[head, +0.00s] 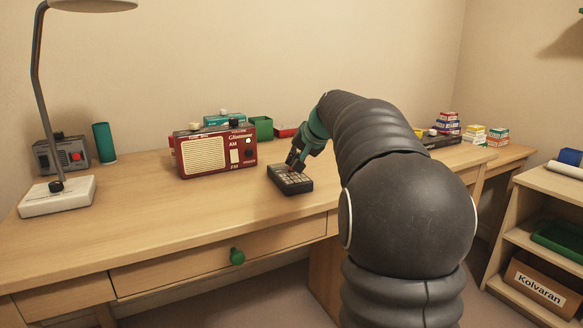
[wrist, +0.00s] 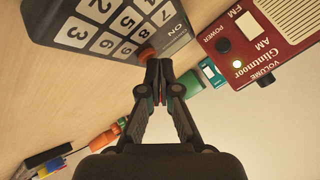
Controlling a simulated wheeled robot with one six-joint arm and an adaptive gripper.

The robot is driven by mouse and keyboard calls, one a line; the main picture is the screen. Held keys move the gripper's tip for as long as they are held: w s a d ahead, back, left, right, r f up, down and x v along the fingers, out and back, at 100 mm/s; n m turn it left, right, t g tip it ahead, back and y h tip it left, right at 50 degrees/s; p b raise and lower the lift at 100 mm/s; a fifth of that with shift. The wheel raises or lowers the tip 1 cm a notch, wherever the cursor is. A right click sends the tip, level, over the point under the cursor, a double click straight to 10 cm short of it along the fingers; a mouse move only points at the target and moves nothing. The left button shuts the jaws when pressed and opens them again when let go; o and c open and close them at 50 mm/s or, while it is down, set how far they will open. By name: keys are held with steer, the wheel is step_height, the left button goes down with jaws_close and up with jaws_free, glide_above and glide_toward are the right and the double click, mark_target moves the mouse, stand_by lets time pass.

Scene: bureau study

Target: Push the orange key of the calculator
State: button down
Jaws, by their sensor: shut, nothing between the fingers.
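The dark calculator (head: 305,186) with pale keys lies on the desk, right of the red radio. In the wrist view the calculator (wrist: 85,42) fills the upper left, with number keys and an ON label. A small orange patch that looks like the orange key (wrist: 147,54) shows at its edge, beside my fingertips and partly hidden by them. My gripper (head: 291,164) is over the far part of the calculator, pointing down. In the wrist view my gripper (wrist: 158,66) is shut and empty. I cannot tell whether the fingertips touch the key.
The red radio (head: 215,154) stands close left of the calculator. A desk lamp (head: 57,195) and a grey box with a red button (head: 62,154) are far left. The front left desktop is clear.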

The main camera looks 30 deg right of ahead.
stand_by(0.4)
steer(key=shift+r+p, duration=0.4)
steer(key=shift+r, duration=0.05)
steer(key=shift+r+p, duration=2.5)
steer(key=shift+r, duration=0.5)
steer(key=c, duration=1.9)
jaws_free()
